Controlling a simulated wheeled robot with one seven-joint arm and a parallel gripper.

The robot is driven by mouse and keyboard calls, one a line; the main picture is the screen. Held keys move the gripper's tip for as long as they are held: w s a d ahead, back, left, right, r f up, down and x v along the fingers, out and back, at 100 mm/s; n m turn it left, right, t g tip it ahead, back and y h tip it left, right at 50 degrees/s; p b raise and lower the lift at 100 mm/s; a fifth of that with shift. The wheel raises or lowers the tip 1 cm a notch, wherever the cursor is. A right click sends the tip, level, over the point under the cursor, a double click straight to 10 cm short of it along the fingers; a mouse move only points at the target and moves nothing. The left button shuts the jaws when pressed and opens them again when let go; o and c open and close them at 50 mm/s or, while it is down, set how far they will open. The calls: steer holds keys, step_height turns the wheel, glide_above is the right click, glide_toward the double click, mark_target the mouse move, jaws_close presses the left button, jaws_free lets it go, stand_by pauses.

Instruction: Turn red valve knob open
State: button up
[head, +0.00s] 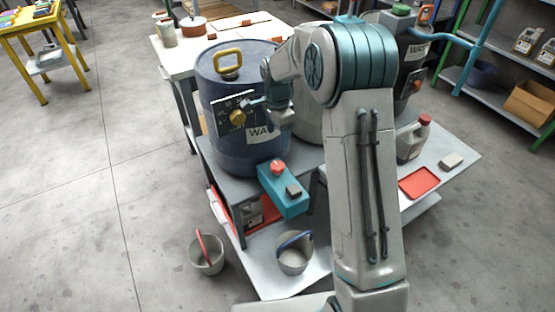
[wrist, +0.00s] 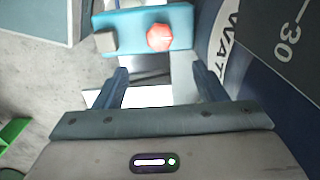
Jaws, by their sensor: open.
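The red valve knob (head: 277,167) sits on top of a teal box (head: 291,203), low in front of the blue drum. In the wrist view, the faceted red knob (wrist: 159,37) shows near the top, on the teal box (wrist: 125,32), with a small grey block beside it. My gripper (wrist: 161,72) is open. Its two fingers are spread and empty, with the knob beyond the tips and apart from them. In the head view, my arm reaches toward the drum, with its end above the knob.
The blue drum (head: 215,84) with a yellow handle and a yellow knob (head: 237,117) stands close beside my gripper. Two grey buckets, one of them here (head: 206,257), are below. A red tray (head: 419,183) and a jug (head: 412,141) are at the right.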

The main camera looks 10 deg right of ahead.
mark_target(278, 165)
step_height(278, 165, down, 13)
steer(key=shift+b, duration=0.6)
steer(key=c, duration=1)
